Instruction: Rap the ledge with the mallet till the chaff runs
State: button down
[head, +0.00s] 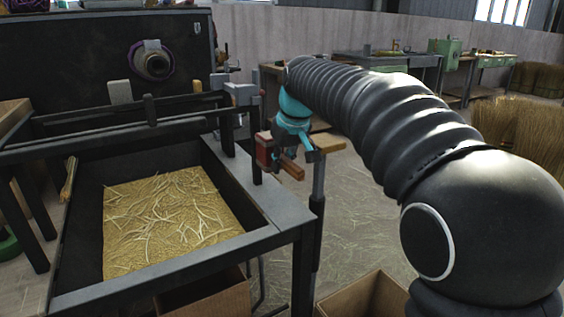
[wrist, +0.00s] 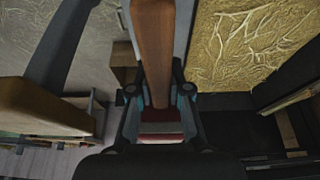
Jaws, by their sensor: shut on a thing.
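My gripper (wrist: 158,98) is shut on the brown wooden handle of the mallet (wrist: 154,45), which runs out of the top of the wrist view. In the head view my gripper (head: 283,148) hangs just right of the tray's ledge, with the mallet's reddish-brown wood (head: 291,168) below it.
A wooden-topped stand (head: 326,143) is close right of my gripper. A dark machine (head: 120,65) with a spindle stands behind the tray. Cardboard boxes (head: 370,297) sit on the floor below. Broom bundles (head: 520,125) stand at the right. Open floor lies beyond the stand.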

aim_at(280, 204)
notch_tip(280, 204, down, 10)
jog(key=b, duration=0.6)
jog(key=shift+b, duration=0.4)
jog(key=shift+r+p, duration=0.75)
jog(key=shift+r, duration=0.05)
notch_tip(280, 204, up, 3)
jog(key=p, duration=0.3)
jog(key=shift+r, duration=0.1)
